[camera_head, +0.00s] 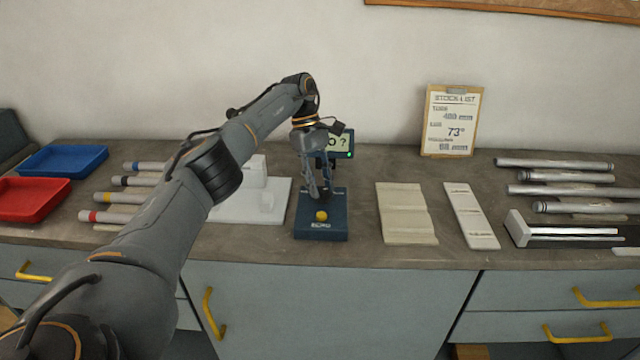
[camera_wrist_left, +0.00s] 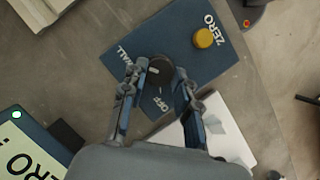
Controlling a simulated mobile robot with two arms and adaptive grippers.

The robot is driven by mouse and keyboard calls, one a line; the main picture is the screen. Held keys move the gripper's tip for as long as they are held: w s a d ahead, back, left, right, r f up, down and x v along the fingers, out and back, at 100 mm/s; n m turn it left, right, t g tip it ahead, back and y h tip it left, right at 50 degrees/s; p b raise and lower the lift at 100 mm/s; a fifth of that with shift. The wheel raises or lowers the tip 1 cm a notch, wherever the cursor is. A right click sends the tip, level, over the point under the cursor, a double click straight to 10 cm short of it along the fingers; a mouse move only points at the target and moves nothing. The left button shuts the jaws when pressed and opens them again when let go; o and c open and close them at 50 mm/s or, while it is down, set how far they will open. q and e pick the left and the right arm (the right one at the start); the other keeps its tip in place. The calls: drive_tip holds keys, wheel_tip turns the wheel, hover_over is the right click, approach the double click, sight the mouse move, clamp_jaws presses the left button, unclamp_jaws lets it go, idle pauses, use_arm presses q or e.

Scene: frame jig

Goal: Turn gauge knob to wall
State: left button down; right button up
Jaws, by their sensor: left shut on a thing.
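The gauge (camera_head: 321,230) is a dark blue box on the bench with a yellow button (camera_head: 321,215) at its front. In the left wrist view its top (camera_wrist_left: 170,45) reads ZERO, WALL and OFF. The black knob (camera_wrist_left: 159,72) sits between the fingers of my left gripper (camera_wrist_left: 160,80), which is shut on it from above. A pale pointer mark shows on the knob; I cannot tell for sure which label it faces. In the head view the left gripper (camera_head: 320,190) hides the knob. The gauge display (camera_head: 341,143) stands behind, partly hidden, showing a question mark and a green light. My right gripper is not in view.
A stock list clipboard (camera_head: 451,121) leans on the wall. Pale plates (camera_head: 406,213) and several metal tubes (camera_head: 555,164) lie right. A white jig (camera_head: 230,208), more tubes, a blue tray (camera_head: 62,160) and a red tray (camera_head: 32,199) are left.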

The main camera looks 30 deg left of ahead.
sight(321, 188)
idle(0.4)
use_arm(q)
drive_tip(key=c, duration=1)
unclamp_jaws()
wheel_tip(321, 188, up, 10)
